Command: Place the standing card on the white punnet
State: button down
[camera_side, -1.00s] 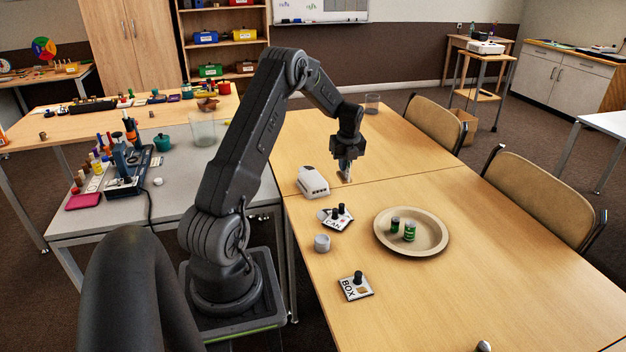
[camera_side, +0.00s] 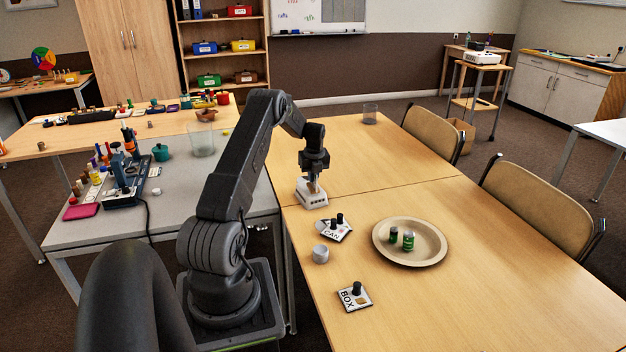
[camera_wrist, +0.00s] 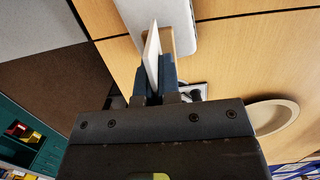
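My gripper (camera_side: 314,174) is over the white punnet (camera_side: 312,199), a small white box with dark slots on its near end. In the wrist view, the fingers (camera_wrist: 157,80) appear shut on a thin white card (camera_wrist: 152,50), which is on edge. A tan strip beside the card also shows there. The white punnet (camera_wrist: 182,22) lies just past the card in that view. In the side view the card is small and mostly hidden by the fingers. I cannot tell whether it touches the punnet.
A CAN card (camera_side: 333,232) and a BOX card (camera_side: 354,297), each with a black knob, lie in front. A small white cup (camera_side: 320,254) stands between them. A round tan plate (camera_side: 436,254) holds two green cans.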

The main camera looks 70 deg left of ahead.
jog(key=shift+f, duration=0.55)
jog(key=shift+f, duration=0.15)
jog(key=c, duration=1.3)
grip_release()
jog(key=shift+c, duration=0.2)
